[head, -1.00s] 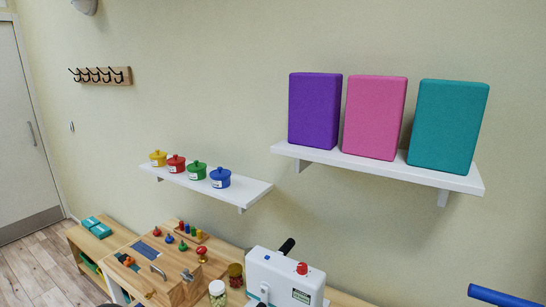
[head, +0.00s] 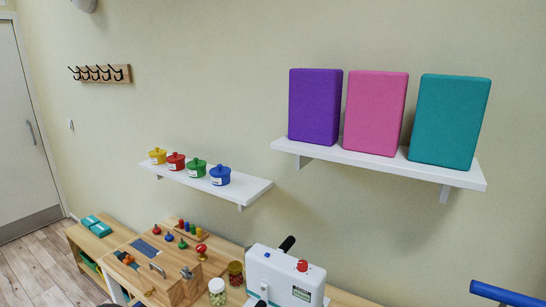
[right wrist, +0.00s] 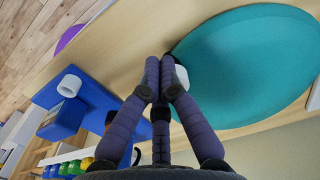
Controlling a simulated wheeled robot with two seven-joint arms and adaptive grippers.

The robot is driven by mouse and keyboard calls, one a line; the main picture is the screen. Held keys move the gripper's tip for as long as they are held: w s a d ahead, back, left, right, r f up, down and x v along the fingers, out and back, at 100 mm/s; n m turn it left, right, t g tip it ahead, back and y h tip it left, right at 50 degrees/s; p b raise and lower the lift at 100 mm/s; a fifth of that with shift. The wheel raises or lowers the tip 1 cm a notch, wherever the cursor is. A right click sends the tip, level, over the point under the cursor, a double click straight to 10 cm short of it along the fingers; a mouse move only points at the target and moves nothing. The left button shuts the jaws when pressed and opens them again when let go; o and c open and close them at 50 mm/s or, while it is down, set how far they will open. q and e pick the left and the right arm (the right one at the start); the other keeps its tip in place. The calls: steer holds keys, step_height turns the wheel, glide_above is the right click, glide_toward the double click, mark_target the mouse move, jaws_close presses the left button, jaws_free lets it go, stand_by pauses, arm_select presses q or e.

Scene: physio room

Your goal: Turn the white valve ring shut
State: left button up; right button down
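I cannot pick out the white valve ring for certain. In the right wrist view a short white ring-like piece (right wrist: 70,85) sits on a blue block at the left, apart from the fingers. Another white piece (right wrist: 181,77) shows beside my right gripper's fingertips, over a teal rounded panel, and is partly hidden by a finger. My right gripper (right wrist: 161,75) has its dark fingers drawn together, tips close to each other, with nothing clearly held between them. No gripper can be made out in the head view, and my left gripper is not in view.
A white machine (head: 284,275) with a black handle and red knob stands on the wooden bench, beside jars (head: 217,291) and a wooden activity board. Above are a shelf of lidded pots (head: 255,188) and a shelf (head: 398,169) of coloured blocks. A blue bar (head: 505,295) is at lower right.

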steer(key=shift+a, duration=0.1)
steer(key=shift+s+a, duration=0.15)
steer(key=shift+s, duration=0.1)
arm_select(q)
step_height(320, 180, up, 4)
steer(key=p, duration=0.4)
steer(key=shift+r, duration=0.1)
arm_select(e)
step_height(320, 180, up, 6)
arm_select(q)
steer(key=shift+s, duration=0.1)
arm_select(e)
steer(key=shift+s, duration=0.1)
